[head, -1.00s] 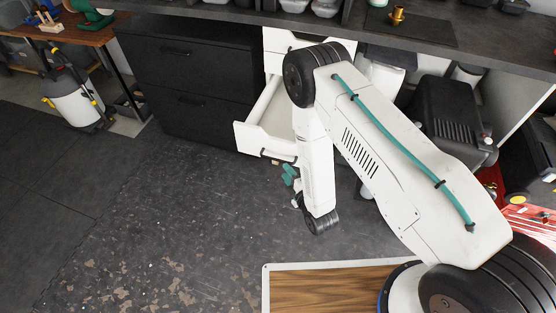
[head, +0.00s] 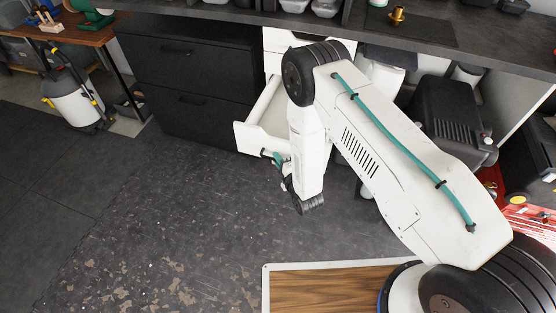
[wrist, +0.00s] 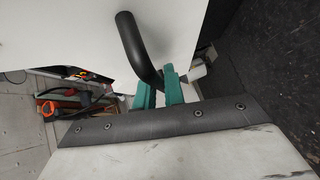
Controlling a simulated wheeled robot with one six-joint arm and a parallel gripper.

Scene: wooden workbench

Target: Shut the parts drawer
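The parts drawer (head: 262,138) is a white drawer pulled out from under the bench. Its white front also fills the upper part of the wrist view (wrist: 75,35). A black bar handle (wrist: 130,38) is fixed to that front. My gripper (head: 271,157) is at the drawer front, beside the handle. In the wrist view, its two green fingertips (wrist: 159,88) stand a little apart, with the lower end of the handle at the gap between them. Firm contact with the handle cannot be made out. My arm hides part of the drawer in the head view.
A dark cabinet (head: 190,85) stands left of the drawer. A black case (head: 447,115) is under the bench to the right. The bench top (head: 460,50) overhangs the drawer. The floor (head: 170,220) in front and to the left is clear.

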